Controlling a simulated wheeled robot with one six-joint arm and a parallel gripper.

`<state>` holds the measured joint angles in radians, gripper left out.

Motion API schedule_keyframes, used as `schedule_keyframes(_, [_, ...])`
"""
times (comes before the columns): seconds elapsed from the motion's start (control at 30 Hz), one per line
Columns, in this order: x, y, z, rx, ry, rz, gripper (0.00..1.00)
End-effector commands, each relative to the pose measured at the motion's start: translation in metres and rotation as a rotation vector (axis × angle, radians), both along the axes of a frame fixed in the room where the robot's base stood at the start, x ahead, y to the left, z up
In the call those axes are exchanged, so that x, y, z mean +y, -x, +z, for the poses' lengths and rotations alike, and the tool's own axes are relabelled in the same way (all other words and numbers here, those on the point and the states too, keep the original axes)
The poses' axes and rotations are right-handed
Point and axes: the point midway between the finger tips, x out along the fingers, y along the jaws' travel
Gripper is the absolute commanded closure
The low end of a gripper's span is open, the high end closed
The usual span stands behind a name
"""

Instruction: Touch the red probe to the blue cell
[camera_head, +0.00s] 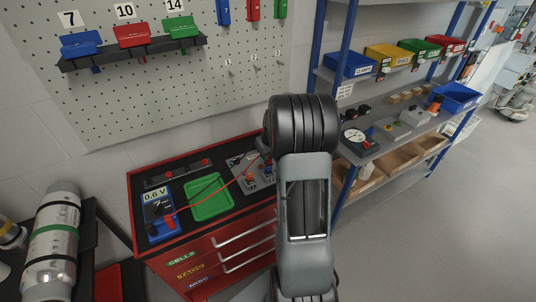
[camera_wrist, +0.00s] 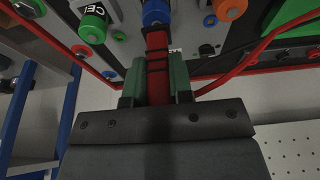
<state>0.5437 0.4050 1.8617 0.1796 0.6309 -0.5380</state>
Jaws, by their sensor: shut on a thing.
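My gripper (camera_wrist: 157,68) is shut on the red probe (camera_wrist: 157,45), between its green fingers in the wrist view. The probe points at the blue cell (camera_wrist: 155,14), and its front end overlaps the cell's near edge there. I cannot tell whether the tip touches it. A green cell (camera_wrist: 93,24) stands to the left and an orange cell (camera_wrist: 231,8) to the right. In the head view my arm hides the gripper, the probe and the blue cell. A blue meter (camera_head: 160,225) with a 0.6 V sign lies on the cabinet top, with a red lead running from it.
A green tray (camera_head: 207,197) lies on the red cabinet (camera_head: 215,252), beside the meter. A shelf rack (camera_head: 338,62) with bins stands to the right. A pegboard (camera_head: 140,100) is behind. A gas cylinder (camera_head: 52,240) is at the left. Open floor lies at the right.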

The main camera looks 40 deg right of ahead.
Motion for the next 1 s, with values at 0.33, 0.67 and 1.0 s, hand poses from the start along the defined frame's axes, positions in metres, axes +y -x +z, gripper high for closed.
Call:
schedule_keyframes(0.33, [0.001, 0.001, -0.002, 0.004, -0.002, 0.001, 1.0])
schedule_keyframes(0.67, [0.0, 0.0, 0.01, 0.002, -0.001, 0.0, 1.0])
schedule_keyframes(1.0, [0.0, 0.0, 0.029, 0.0, 0.0, 0.0, 1.0])
